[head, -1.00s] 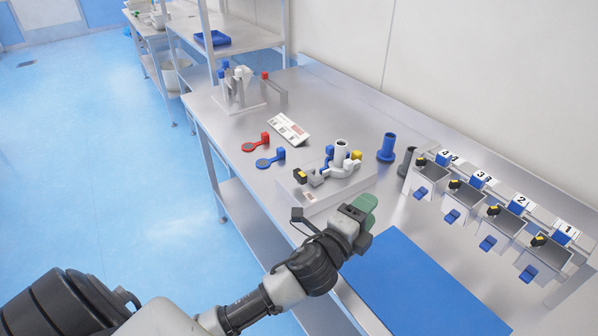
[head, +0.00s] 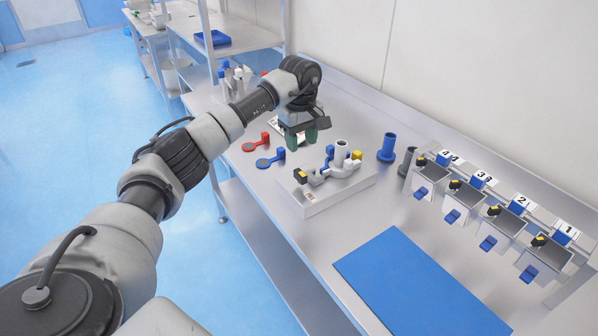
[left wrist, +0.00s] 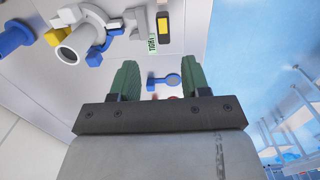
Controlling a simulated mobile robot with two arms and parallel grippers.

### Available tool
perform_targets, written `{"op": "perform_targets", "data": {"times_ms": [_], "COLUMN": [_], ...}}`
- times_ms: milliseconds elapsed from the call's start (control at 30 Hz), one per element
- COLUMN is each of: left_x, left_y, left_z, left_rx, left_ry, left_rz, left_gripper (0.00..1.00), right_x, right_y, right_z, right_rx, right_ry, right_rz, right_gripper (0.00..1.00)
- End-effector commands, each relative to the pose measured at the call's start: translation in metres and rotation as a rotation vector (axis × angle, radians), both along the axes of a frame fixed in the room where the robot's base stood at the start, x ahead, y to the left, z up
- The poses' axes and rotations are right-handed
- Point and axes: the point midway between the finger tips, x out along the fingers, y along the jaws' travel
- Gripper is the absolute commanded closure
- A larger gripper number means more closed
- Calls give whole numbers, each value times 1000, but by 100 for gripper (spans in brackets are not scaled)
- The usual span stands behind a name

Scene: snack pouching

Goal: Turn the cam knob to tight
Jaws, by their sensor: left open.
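The clamp fixture sits on a pale grey block (head: 335,192) on the steel table, with a grey tube, blue parts and a yellow part on top. A black knob with a yellow top (head: 300,175), which looks like the cam knob, is at its front left corner, above a small printed label (head: 309,196). My right gripper is not in view.
A red scoop (head: 249,146) and a blue scoop (head: 264,162) lie left of the block. A blue cup (head: 387,147) stands behind it to the right. Numbered bins (head: 427,172) line the right side. A blue mat (head: 410,285) lies clear in front.

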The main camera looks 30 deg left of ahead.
Motion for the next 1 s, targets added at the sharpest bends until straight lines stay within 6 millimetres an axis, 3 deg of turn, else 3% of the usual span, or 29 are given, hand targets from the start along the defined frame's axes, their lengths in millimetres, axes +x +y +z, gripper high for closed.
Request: {"op": "perform_targets", "data": {"times_ms": [167, 633, 1000], "left_x": [-3, -3, -2], "left_y": [7, 5, 5], "left_z": [-8, -90, -106], "left_rx": [24, 19, 18], "left_ry": [21, 19, 15], "left_rz": [-1, 0, -1], "left_gripper": [53, 53, 53], "right_x": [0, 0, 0], "right_y": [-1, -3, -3], "right_z": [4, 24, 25], "right_rx": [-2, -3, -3], "right_ry": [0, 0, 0], "right_rz": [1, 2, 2], "right_gripper": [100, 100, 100]}}
